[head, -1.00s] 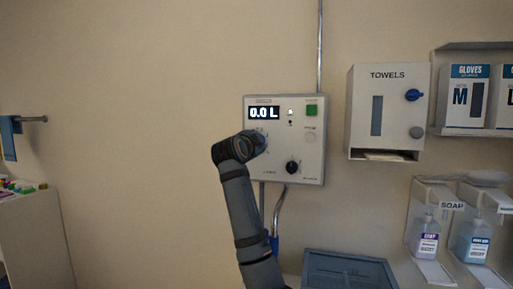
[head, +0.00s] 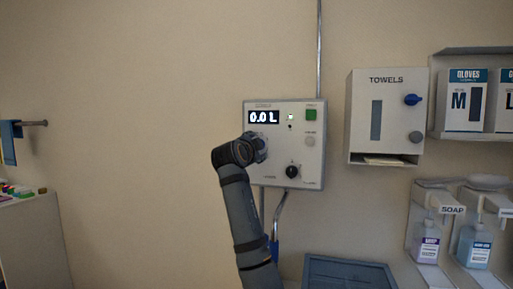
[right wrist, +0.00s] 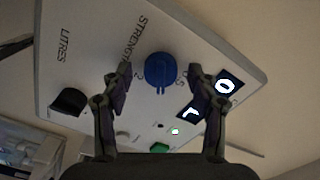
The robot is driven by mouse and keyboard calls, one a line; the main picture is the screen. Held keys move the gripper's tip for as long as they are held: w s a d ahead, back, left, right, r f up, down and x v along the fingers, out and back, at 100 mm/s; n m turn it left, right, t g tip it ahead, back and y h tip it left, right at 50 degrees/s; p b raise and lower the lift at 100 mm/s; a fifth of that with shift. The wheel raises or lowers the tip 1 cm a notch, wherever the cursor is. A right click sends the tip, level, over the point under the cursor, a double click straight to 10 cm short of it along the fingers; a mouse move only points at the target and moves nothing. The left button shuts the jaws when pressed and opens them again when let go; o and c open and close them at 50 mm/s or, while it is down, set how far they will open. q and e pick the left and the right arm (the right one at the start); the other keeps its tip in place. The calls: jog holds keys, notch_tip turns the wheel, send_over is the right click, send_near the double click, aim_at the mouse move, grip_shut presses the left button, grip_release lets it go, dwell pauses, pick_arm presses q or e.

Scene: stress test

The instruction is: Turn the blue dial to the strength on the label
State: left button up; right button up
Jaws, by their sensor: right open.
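The blue dial (right wrist: 160,73) is on a pale wall panel (head: 317,160) and shows in the right wrist view beside the word STRENGTH, with a "2" and a "0.5" near it. My right gripper (right wrist: 160,80) is open, with one finger on each side of the dial; I see gaps between the fingers and the dial. In the head view my right gripper (head: 260,148) is at the panel's left side and mostly hides the dial. The display (head: 263,117) reads 0.0 L. My left gripper is not in view.
A black dial (head: 292,171) sits lower on the panel, near LITRES, and a green button (head: 311,115) at its top right. A towel dispenser (head: 391,84), glove boxes (head: 466,105) and soap bottles (head: 426,246) are to the right. A blue-grey bin (head: 347,262) is below.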

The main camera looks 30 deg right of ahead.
jog(key=v, duration=1.2)
